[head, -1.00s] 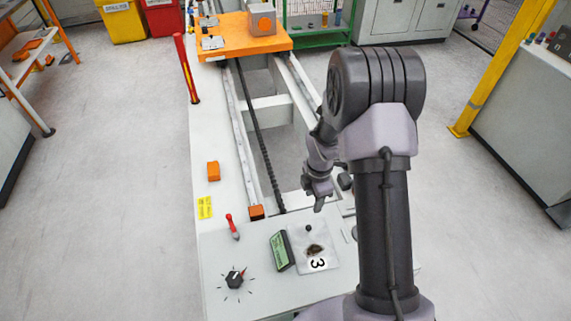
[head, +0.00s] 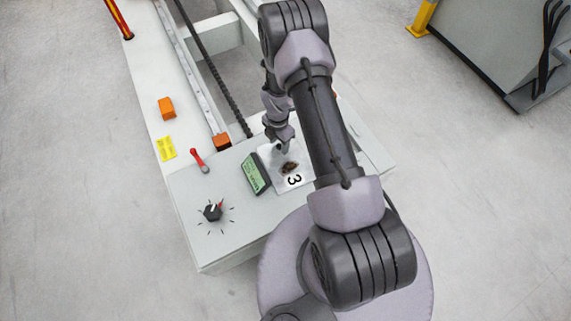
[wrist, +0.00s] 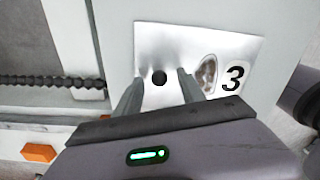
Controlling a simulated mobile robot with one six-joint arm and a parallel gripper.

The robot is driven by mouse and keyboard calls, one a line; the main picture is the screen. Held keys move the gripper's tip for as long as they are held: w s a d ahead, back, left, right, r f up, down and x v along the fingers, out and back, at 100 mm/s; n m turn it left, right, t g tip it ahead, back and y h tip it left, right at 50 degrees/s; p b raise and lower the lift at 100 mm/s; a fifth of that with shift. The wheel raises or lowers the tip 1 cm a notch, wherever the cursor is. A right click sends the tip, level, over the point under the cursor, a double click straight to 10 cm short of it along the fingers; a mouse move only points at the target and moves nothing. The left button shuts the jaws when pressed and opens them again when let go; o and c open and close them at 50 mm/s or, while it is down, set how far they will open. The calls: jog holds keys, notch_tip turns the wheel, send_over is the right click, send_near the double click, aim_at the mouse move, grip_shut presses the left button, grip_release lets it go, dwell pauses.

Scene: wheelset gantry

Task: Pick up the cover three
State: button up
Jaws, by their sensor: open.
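Cover three is a silvery square plate marked with a black 3 (wrist: 190,52). It lies on the grey panel top and also shows in the head view (head: 297,171). It carries a small dark round knob (wrist: 159,78) and a brownish oval patch. My gripper (wrist: 158,82) is open above the plate, its two fingers on either side of the knob. Whether the fingers touch the plate I cannot tell. In the head view my gripper (head: 282,150) reaches down over the plate's far edge and hides the knob.
Left of the plate stand a green display box (head: 255,174), a black dial (head: 212,212) and a red-handled lever (head: 200,161). Orange blocks (head: 166,108) sit further back. A dark chain (head: 215,75) runs along the gantry rail behind.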

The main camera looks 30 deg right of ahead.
jog(key=shift+f, duration=0.2)
grip_shut()
jog(key=shift+r, duration=0.1)
